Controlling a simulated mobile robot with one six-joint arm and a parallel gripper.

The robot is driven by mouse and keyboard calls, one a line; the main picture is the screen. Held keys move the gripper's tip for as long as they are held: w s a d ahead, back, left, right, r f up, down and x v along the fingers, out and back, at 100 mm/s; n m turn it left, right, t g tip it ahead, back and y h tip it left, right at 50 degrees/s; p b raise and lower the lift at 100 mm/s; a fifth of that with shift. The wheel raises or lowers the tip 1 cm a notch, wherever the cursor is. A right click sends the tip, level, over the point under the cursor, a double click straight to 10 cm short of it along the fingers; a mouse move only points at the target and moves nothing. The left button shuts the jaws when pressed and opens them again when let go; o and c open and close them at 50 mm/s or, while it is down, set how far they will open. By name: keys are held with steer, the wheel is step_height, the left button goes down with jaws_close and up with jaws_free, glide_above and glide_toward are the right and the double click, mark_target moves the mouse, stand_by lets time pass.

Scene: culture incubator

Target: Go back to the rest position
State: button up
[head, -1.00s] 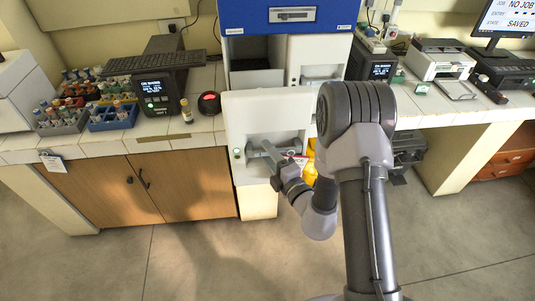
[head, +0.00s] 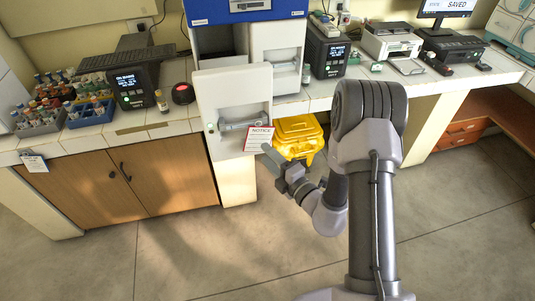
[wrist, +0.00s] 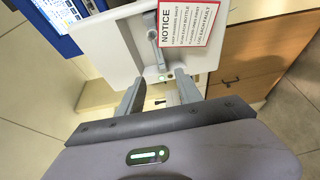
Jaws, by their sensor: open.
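My gripper (head: 272,158) is open and empty, in front of the lower right corner of the incubator's white door (head: 235,85). In the head view it is apart from the door handle (head: 243,125). The wrist view shows the two fingers of my gripper (wrist: 157,84) spread, with nothing between them. Beyond them is the white door (wrist: 110,45) with its handle (wrist: 152,48) and a red-edged notice (wrist: 188,22). The notice also shows in the head view (head: 258,138), at the door's lower right. The door stands open in front of a dark compartment (head: 215,42).
A yellow bin (head: 298,135) stands on the floor behind my gripper. Tube racks (head: 92,112), a black device (head: 132,87) and a printer (head: 392,40) stand on the counter. Wooden cabinets (head: 150,180) lie below it. The floor in front is clear.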

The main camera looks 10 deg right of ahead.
steer(key=s+a+r+n+g+y+b, duration=0.3)
steer(key=s+a+r+n+g+y, duration=0.45)
steer(key=a+r+n, duration=0.55)
steer(key=s+a+n+g, duration=0.3)
steer(key=s+n+g, duration=0.3)
steer(key=s+n, duration=0.3)
steer(key=s+d+f+n+g+h+b, duration=0.25)
steer(key=s+n+h, duration=0.35)
steer(key=s+n, duration=0.6)
steer(key=d+n+t+h+b, duration=0.2)
steer(key=d+n+t+h, duration=0.3)
steer(key=d+n, duration=0.5)
steer(key=shift+d+r+n+h, duration=0.25)
steer(key=shift+d+n+h, duration=0.15)
steer(key=shift+d+h, duration=0.6)
